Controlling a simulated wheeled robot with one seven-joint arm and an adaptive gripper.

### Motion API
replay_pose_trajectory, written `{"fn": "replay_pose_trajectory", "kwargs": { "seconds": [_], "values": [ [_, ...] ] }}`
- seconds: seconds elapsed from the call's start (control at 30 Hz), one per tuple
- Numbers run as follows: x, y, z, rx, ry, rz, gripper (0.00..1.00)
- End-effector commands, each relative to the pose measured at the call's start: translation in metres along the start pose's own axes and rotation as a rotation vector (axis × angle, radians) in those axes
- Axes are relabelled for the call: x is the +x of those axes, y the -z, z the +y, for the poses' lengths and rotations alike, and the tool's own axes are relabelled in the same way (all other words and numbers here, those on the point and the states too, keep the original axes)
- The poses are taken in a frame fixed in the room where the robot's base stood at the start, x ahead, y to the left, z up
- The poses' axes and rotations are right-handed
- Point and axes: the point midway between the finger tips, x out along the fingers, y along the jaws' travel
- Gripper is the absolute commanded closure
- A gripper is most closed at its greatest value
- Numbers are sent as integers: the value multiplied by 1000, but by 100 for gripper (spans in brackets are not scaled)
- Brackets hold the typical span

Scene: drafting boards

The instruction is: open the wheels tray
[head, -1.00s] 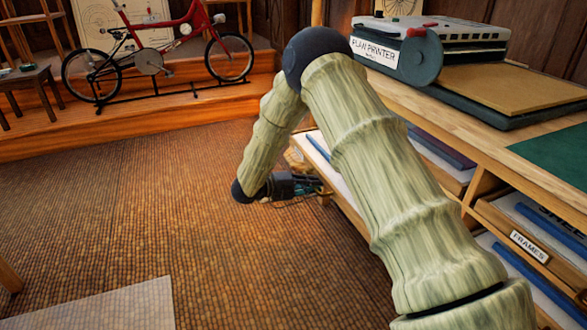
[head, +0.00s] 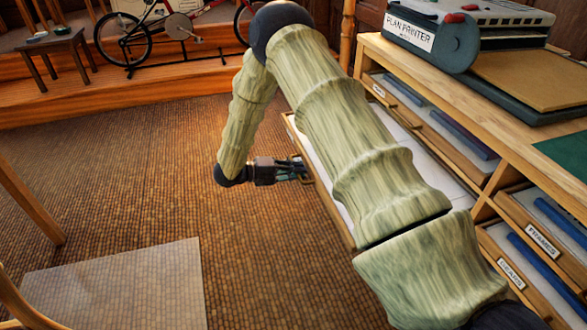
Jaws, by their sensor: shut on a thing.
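A wooden tray (head: 341,222) stands well out of the cabinet, low on its left part, with white sheets inside. I cannot read its label, so the frames do not confirm that it is the wheels tray. My gripper (head: 303,173) is at the middle of the tray's front and is shut on it, seemingly at the handle. The fingertips and the handle are small and hard to make out. My arm hides part of the tray's right side and the cabinet behind it.
The cabinet (head: 519,119) has other trays, one labelled FRAMES (head: 541,240). A plan printer (head: 440,40) stands on top. Bare carpet (head: 130,170) lies left of the tray. A clear floor mat (head: 120,285) and chair parts (head: 30,205) are at lower left.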

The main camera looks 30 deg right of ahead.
Motion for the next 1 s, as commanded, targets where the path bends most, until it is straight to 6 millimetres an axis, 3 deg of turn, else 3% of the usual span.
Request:
{"fn": "replay_pose_trajectory", "kwargs": {
  "seconds": [0.23,0.27,0.37,0.77,1.0],
  "values": [
    [0,2,2,-4,-1,2,100],
    [0,2,2,-4,-1,2,85],
    [-1,1,2,-3,-1,1,69],
    [-7,0,1,-2,-1,-2,69],
    [-40,-1,1,0,-1,-4,69]
  ]
}}
